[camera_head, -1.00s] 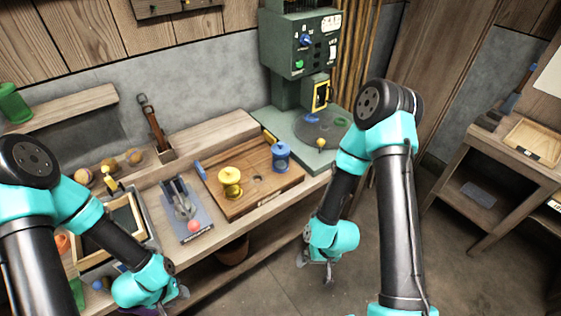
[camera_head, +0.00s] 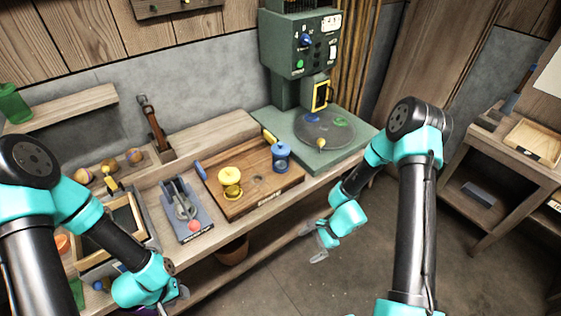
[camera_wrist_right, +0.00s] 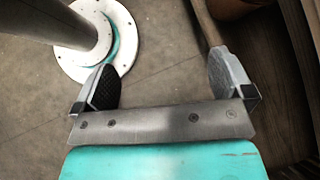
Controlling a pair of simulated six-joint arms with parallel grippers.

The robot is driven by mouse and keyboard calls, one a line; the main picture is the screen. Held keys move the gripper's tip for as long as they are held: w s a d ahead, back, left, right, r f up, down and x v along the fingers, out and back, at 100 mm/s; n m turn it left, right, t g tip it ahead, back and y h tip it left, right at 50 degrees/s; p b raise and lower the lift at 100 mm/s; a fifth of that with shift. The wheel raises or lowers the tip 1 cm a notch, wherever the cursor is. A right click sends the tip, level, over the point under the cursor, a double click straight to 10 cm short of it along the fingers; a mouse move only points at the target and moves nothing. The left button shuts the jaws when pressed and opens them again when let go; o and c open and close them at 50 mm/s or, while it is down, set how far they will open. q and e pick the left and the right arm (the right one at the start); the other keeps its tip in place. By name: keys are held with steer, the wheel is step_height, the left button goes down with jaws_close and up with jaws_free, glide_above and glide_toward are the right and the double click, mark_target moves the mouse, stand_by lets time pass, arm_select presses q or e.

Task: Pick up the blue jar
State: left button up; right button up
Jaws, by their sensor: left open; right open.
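The blue jar (camera_head: 281,156) stands upright at the back right corner of a wooden board (camera_head: 245,203) on the bench, in the head view. A yellow jar (camera_head: 230,181) stands to its left on the same board. My right gripper (camera_head: 318,251) is open and empty, in front of the bench and below the blue jar in the picture. In the right wrist view its two fingers (camera_wrist_right: 163,85) are spread with only floor between them. My left gripper (camera_head: 180,295) is low at the bottom left, in front of the bench, with its fingers partly hidden.
A green machine (camera_head: 299,45) with a round plate (camera_head: 324,130) stands behind the blue jar. A grey device with a red ball (camera_head: 194,225) lies left of the board. A terracotta pot (camera_head: 233,250) sits under the bench. Open floor lies before the bench.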

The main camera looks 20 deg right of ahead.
mark_target(281, 159)
steer(key=w+d+r+m+t+y, duration=0.1)
steer(key=w+d+r+m+t, duration=0.2)
steer(key=w, duration=0.4)
steer(key=w+d+r+m+t, duration=0.3)
steer(key=w+r+m+t, duration=0.1)
steer(key=w+t, duration=0.1)
steer(key=w+d+r+m+t+y, duration=0.1)
steer(key=w+d+r+m+t, duration=0.2)
steer(key=w, duration=0.5)
steer(key=shift+w+d+r+m+t+y, duration=0.3)
steer(key=shift+d+m+t, duration=0.25)
steer(key=shift+t, duration=0.55)
steer(key=shift+w+a, duration=0.1)
steer(key=x, duration=1.1)
steer(key=shift+w+a, duration=0.1)
steer(key=shift+x, duration=2.95)
steer(key=shift+c, duration=0.5)
